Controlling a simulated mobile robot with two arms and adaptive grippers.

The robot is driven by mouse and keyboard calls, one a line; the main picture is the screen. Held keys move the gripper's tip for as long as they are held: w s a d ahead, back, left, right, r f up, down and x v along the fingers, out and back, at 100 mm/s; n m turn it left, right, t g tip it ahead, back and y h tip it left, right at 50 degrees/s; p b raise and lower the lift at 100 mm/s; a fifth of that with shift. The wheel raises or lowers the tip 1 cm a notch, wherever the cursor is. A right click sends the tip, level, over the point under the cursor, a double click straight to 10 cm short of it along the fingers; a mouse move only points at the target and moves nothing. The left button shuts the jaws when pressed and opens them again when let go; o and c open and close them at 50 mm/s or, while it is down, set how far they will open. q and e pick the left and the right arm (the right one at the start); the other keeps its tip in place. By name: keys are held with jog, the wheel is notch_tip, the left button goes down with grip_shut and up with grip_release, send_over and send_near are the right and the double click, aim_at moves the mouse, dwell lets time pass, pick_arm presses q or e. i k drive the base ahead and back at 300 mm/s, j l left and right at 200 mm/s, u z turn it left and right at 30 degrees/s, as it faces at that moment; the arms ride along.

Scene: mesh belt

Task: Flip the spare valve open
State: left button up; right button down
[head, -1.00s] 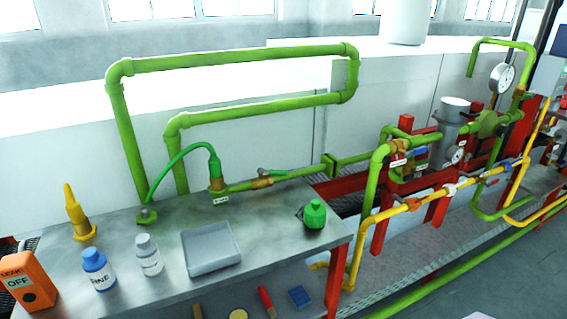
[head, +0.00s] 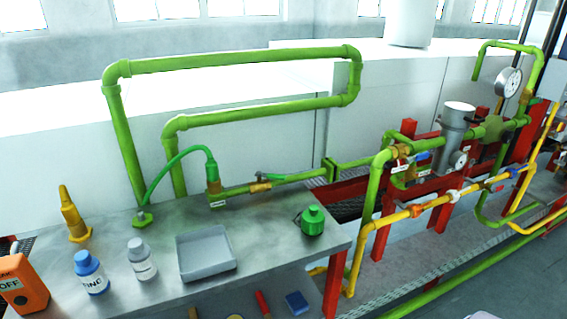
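Several valves show on the pipes, and I cannot tell which one is the spare valve, as the small tags are too small to read. A brass valve with a green lever (head: 270,177) sits on the green pipe above the bench; its lever lies roughly along the pipe. A valve with a blue handle (head: 424,155) sits on the green pipework by the red frame. An orange fitting (head: 416,211) and a white fitting (head: 453,196) sit on the yellow pipe. Neither of my grippers is in view.
The metal bench (head: 185,294) carries a grey tray (head: 207,254), a blue-capped bottle (head: 91,271), a white bottle (head: 141,259), a green container (head: 312,220), a yellow cone-shaped item (head: 73,215) and an orange box (head: 22,286). Red frames (head: 382,240) and pipes stand at right.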

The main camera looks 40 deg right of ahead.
aim_at(260, 174)
jog(key=k+l+u, duration=0.1)
jog(key=l+u, duration=0.3)
jog(key=l, duration=1.55)
